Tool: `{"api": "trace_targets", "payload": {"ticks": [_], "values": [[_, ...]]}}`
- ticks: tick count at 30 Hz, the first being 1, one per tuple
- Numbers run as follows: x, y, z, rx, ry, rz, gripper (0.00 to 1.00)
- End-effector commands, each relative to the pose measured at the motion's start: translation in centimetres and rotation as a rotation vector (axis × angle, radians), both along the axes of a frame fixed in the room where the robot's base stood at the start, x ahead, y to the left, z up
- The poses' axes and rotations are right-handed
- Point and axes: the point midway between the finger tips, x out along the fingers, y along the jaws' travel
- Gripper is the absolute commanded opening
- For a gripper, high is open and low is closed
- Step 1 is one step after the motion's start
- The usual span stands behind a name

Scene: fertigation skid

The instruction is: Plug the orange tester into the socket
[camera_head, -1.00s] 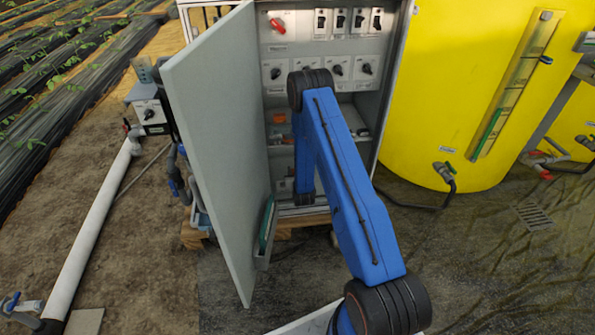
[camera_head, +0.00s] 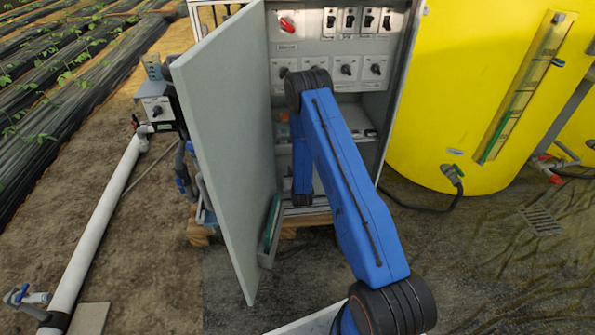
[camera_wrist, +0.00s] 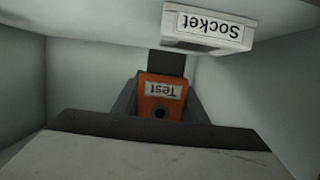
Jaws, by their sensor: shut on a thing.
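The orange tester (camera_wrist: 162,96), with an upside-down "Test" label and a dark round spot, shows in the middle of the wrist view. My gripper (camera_wrist: 160,104) is shut on it, with dark finger parts on both sides. The white socket (camera_wrist: 206,30), with an upside-down "Socket" label, is on the pale wall at the upper right of the wrist view. The tester appears below and left of the socket in that picture, apart from it. A dark block sits just beyond the tester. In the head view my arm hides the gripper.
The open cabinet (camera_head: 335,50) holds switches and knobs on its panel. Its grey door (camera_head: 225,150) stands open to the left of my arm. A small orange patch (camera_head: 283,118) shows inside, unclear what. A yellow tank (camera_head: 450,90) stands at the right. Pale walls enclose the wrist view closely.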

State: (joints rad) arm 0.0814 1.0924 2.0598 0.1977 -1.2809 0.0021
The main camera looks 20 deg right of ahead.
Motion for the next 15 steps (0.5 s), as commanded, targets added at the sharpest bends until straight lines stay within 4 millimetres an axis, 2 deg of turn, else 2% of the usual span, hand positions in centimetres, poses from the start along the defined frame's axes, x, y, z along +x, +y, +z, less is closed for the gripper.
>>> {"api": "trace_targets", "payload": {"ticks": [15], "values": [[0.4,1.7,0.1,0.0,-0.001,0.001,0.14]]}}
